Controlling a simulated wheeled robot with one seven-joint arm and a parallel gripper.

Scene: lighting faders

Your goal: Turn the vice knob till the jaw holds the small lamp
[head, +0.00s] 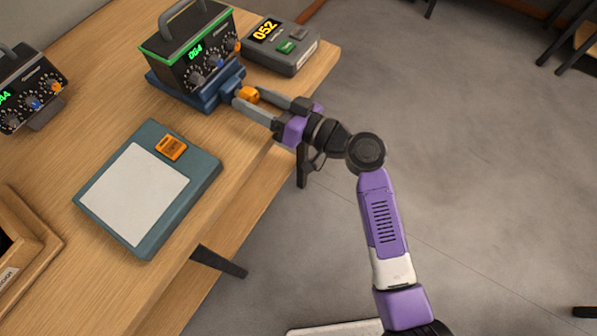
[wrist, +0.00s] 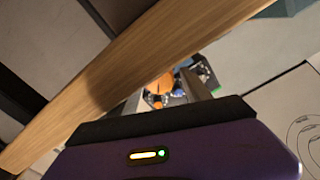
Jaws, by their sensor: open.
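The orange vice knob (head: 249,94) sits at the near right end of a blue vice (head: 211,98) on the table. My gripper (head: 252,99) is open, with one finger on each side of the knob; I cannot tell whether they touch it. In the wrist view the orange knob (wrist: 160,84) shows between the two fingers, partly hidden. A black box with green edges, a handle and a green display (head: 190,50) stands at the vice. I cannot make out a separate small lamp, and the jaw's contact is hidden.
A grey box with a yellow display (head: 288,57) stands right of the vice. A teal pad with a white top (head: 133,193) carries an orange piece (head: 171,147). Another black dial box (head: 30,85) and a wooden tray (head: 28,245) are at the left.

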